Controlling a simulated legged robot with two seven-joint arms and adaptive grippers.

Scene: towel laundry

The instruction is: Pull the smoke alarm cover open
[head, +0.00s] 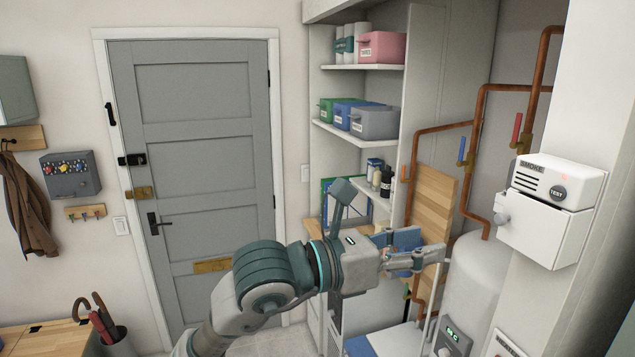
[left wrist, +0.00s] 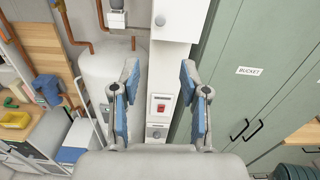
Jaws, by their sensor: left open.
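The white smoke alarm (head: 557,182), with a SMOKE label, vent slots and a TEST button, is on the white column at the right of the head view. Its plain white cover (head: 540,236) is below the labelled part, with a round grey knob (head: 501,218) at its left side. In the left wrist view the cover (left wrist: 180,22) and knob (left wrist: 160,20) are at the top centre, beyond the fingertips. My left gripper (head: 430,259) is open and empty, left of and below the cover, apart from it. Its blue-padded fingers also show in the left wrist view (left wrist: 158,72). My right gripper is not in view.
A white water tank (head: 478,285) with copper pipes (head: 478,130) stands behind the column's left side. A shelf unit (head: 358,126) with bins is behind my arm. Green cabinets (left wrist: 255,85) stand right of the column. A red-switch panel (left wrist: 161,108) is below the alarm.

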